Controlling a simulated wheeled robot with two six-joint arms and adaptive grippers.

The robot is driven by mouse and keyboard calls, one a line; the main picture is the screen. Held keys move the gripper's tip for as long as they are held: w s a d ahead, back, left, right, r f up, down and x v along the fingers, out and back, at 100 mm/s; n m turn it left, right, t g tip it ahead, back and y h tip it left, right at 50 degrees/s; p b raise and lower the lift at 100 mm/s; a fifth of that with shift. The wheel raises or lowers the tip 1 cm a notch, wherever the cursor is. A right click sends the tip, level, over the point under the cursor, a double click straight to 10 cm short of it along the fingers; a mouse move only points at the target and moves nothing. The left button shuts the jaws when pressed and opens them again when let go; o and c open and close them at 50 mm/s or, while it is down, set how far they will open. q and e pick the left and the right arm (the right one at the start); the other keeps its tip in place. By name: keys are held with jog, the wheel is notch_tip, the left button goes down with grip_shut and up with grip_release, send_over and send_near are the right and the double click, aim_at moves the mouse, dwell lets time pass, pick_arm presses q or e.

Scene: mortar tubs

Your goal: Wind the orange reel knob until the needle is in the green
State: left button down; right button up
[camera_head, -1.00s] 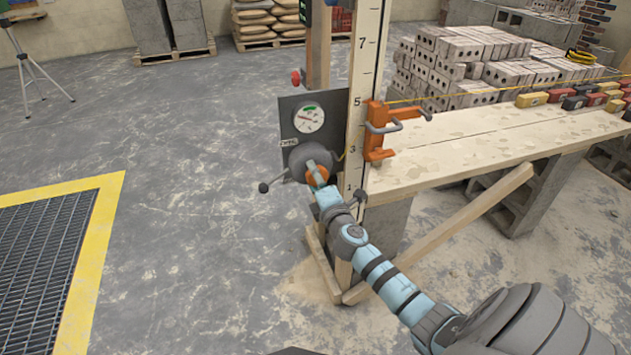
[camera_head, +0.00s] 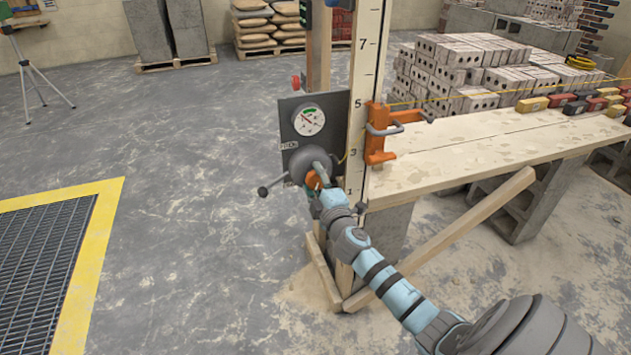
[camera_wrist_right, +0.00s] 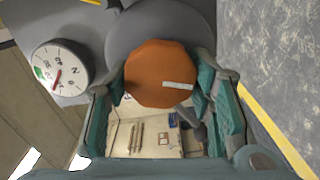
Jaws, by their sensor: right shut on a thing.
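The orange reel knob (camera_head: 313,181) sits at the front of the round grey reel (camera_head: 310,162), low on the grey panel by the post. My right gripper (camera_head: 316,190) is shut on it. The right wrist view shows the knob's faceted orange face (camera_wrist_right: 160,74), with a pale mark, between the teal finger pads. Above the reel is a white gauge (camera_head: 308,121) with a green band and a red needle. The gauge also shows in the right wrist view (camera_wrist_right: 60,72), where the needle appears outside the green patch. My left gripper is out of view.
A lever with a black ball end (camera_head: 263,191) sticks out left of the reel. An orange clamp (camera_head: 377,135) and a plank bench (camera_head: 450,155) stand close on the right. A diagonal brace (camera_head: 440,240) runs below. Open floor lies left.

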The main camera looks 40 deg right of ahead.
jog(key=o, duration=1.2)
jog(key=shift+c, duration=0.2)
jog(key=v, duration=1.2)
